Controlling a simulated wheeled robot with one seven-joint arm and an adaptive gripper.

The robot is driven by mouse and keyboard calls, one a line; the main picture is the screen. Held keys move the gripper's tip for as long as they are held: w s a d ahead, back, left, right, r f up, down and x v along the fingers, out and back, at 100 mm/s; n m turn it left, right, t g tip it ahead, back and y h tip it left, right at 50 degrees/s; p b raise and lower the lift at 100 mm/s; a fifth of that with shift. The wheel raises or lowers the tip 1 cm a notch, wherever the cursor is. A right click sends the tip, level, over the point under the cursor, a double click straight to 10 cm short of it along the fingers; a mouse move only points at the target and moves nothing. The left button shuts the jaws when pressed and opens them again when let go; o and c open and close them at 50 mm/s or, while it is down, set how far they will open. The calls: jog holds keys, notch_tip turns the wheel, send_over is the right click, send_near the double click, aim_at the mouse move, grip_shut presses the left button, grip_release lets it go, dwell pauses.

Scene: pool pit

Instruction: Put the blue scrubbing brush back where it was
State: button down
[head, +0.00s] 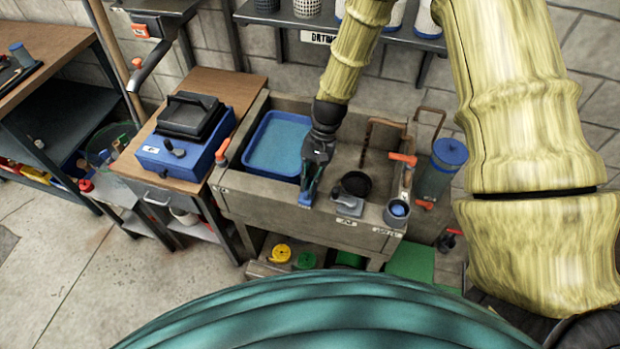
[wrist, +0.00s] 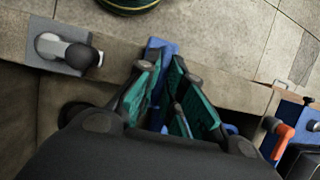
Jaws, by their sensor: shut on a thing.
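The blue scrubbing brush (head: 305,200) is in my gripper (head: 313,178), at the front rim of the stone double sink (head: 300,216). In the wrist view the blue brush (wrist: 161,47) shows between the green finger pads of my gripper (wrist: 163,75), with its end over the rim. The fingers hide the rest of it. I cannot tell whether the brush touches the rim. The gripper points down near the divider between the two basins.
A blue tray (head: 278,146) fills the left basin; a black round pan (head: 355,184) is in the right basin. A grey plate with a knob (head: 348,206) sits on the front rim, right of the gripper. A blue-topped cup (head: 397,209) stands at the right corner.

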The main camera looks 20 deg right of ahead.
jog(key=shift+f, duration=0.1)
jog(key=c, duration=2)
grip_release()
jog(key=shift+f, duration=0.1)
jog(key=o, duration=0.5)
jog(key=shift+b+v, duration=1.95)
jog(key=shift+v, duration=4.2)
jog(key=shift+a, duration=0.1)
